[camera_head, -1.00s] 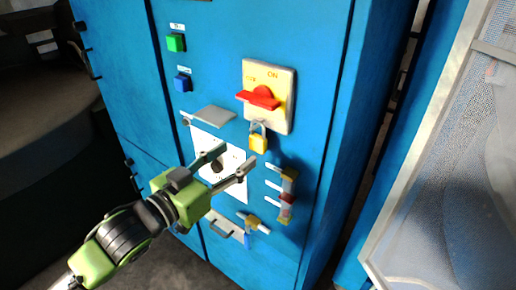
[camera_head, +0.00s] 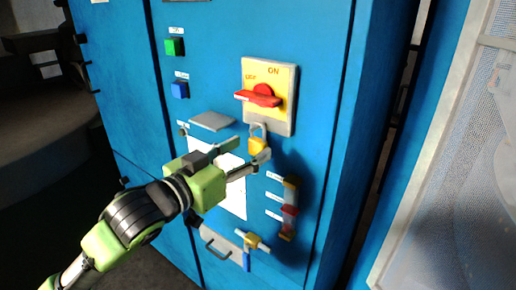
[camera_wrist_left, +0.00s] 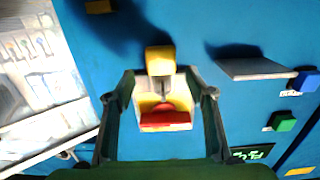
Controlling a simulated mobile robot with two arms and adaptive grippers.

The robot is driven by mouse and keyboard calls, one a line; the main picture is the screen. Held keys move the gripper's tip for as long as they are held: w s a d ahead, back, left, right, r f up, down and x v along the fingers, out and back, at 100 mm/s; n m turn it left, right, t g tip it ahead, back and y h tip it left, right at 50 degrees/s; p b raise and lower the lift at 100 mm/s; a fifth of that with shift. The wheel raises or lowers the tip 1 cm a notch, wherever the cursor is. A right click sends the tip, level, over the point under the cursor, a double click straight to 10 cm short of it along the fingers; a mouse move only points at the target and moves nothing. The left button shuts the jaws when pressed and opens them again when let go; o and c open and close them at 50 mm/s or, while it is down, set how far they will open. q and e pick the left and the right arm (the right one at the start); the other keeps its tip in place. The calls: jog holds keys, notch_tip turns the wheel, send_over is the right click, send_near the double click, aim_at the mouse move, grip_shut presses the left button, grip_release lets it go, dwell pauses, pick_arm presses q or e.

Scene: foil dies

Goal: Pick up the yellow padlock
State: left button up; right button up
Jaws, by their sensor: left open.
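The yellow padlock (camera_head: 257,146) hangs by its grey shackle at the lower edge of the yellow switch plate (camera_head: 284,80) with a red handle (camera_head: 260,96). In the left wrist view the padlock (camera_wrist_left: 159,60) shows centrally, just beyond the gap between the fingertips. My left gripper (camera_head: 252,149) is open, its fingers spread just in front of and below the padlock. One fingertip covers part of the padlock's lower edge in the head view. Nothing is between the fingers, and I cannot tell whether they touch it. My right gripper is not in view.
The blue cabinet (camera_head: 120,100) carries green (camera_head: 174,46) and blue (camera_head: 180,90) buttons. A small grey shelf (camera_head: 212,121) juts out left of the padlock. Below are a colored strip (camera_head: 289,210) and another lock (camera_head: 252,241). A meshed panel (camera_head: 450,180) stands at right.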

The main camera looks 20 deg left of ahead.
aim_at(255, 144)
pick_arm(q)
jog(key=p+x, duration=0.2)
jog(key=x, duration=0.2)
jog(key=shift+w+r, duration=0.1)
jog(key=shift+w, duration=0.15)
jog(key=shift+w+d, duration=0.1)
jog(key=shift+w, duration=0.15)
jog(key=shift+s, duration=0.1)
jog(key=shift+c, duration=1.2)
jog(key=c, duration=1)
